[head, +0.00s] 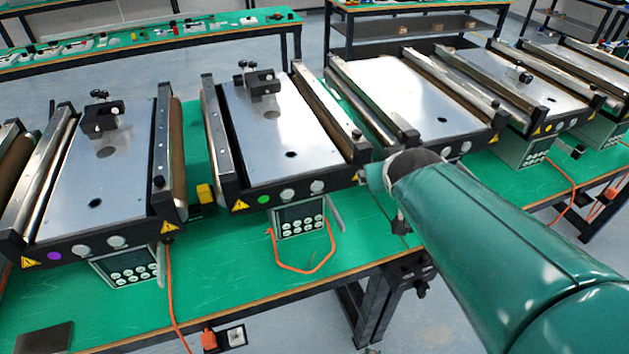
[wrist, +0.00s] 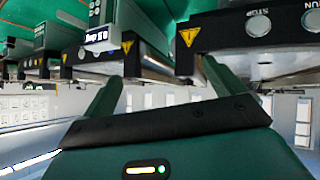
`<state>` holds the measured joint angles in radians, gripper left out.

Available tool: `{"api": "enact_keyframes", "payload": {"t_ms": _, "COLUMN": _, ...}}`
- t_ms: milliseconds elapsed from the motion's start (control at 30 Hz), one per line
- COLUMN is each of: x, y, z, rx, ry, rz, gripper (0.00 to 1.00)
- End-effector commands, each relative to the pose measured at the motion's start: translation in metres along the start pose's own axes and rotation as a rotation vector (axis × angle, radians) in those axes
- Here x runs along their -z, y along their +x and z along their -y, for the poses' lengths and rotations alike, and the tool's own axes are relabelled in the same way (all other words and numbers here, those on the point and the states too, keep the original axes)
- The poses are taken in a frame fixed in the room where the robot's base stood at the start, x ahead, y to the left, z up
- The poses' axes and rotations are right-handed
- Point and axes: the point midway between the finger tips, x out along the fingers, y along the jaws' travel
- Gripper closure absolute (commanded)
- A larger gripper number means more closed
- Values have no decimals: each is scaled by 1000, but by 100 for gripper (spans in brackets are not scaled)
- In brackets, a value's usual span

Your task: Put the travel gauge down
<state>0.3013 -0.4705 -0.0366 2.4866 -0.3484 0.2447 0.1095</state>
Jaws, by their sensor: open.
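My gripper (wrist: 163,85) is open in the wrist view, its two green fingers spread with nothing visible between them. In the head view my green arm reaches in from the lower right, and its end is by the front corner of the mini conveyor with the green dot (head: 288,130). My arm hides much of the gripper there. I cannot tell for sure which thing is the travel gauge. A black block with knobs (head: 258,83) sits on that conveyor's plate, and a similar black block (head: 103,117) sits on the purple-dot conveyor (head: 125,190).
More conveyors stand to the right, one with a bare plate (head: 408,98). The green bench top (head: 225,275) has free room in front. Orange cables (head: 303,268), control boxes (head: 298,220), a yellow item (head: 204,193) and a dark flat box (head: 45,338) are on or by it.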

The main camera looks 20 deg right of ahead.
Motion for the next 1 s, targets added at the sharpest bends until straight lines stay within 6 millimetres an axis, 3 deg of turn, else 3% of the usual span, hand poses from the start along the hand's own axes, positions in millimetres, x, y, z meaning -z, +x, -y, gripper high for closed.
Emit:
{"api": "enact_keyframes", "payload": {"t_ms": 33, "x": -4, "y": -19, "z": 22, "rx": 42, "ry": -2, "rz": 39, "gripper": 6}}
{"api": "enact_keyframes", "payload": {"t_ms": 200, "x": -40, "y": -80, "z": 83, "rx": 204, "ry": -22, "rz": 224, "gripper": 6}}
{"api": "enact_keyframes", "payload": {"t_ms": 367, "x": -64, "y": -117, "z": 112, "rx": 309, "ry": -56, "rz": 332, "gripper": 6}}
{"api": "enact_keyframes", "payload": {"t_ms": 1000, "x": -70, "y": -123, "z": 115, "rx": 325, "ry": -61, "rz": 356, "gripper": 6}}
